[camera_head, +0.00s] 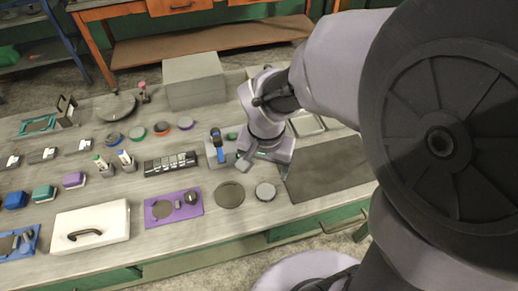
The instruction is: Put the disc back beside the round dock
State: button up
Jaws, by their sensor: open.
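A round dock (230,195), a flat dark grey-brown circle, lies near the front edge of the grey table. A smaller light grey disc (265,191) lies just right of it, with a narrow gap between them. My gripper (264,170) is open and empty. In the picture it is just above the disc, toward the back of the table. Its exact height over the table is hard to tell from this single view.
A dark mat (325,182) lies right of the disc. A purple tray (174,207) is left of the dock, with a white case (91,229) farther left. A blue-handled item (217,147) stands close behind the dock, left of my gripper. A grey box (194,81) stands at the back.

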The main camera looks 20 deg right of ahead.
jog(key=s+a+r+n+t+y, duration=0.2)
jog(key=s+r+t, duration=0.2)
jog(key=s+r, duration=0.7)
jog(key=shift+a+r+y, duration=0.3)
jog(key=shift+a+r, duration=0.1)
jog(key=shift+r, duration=0.5)
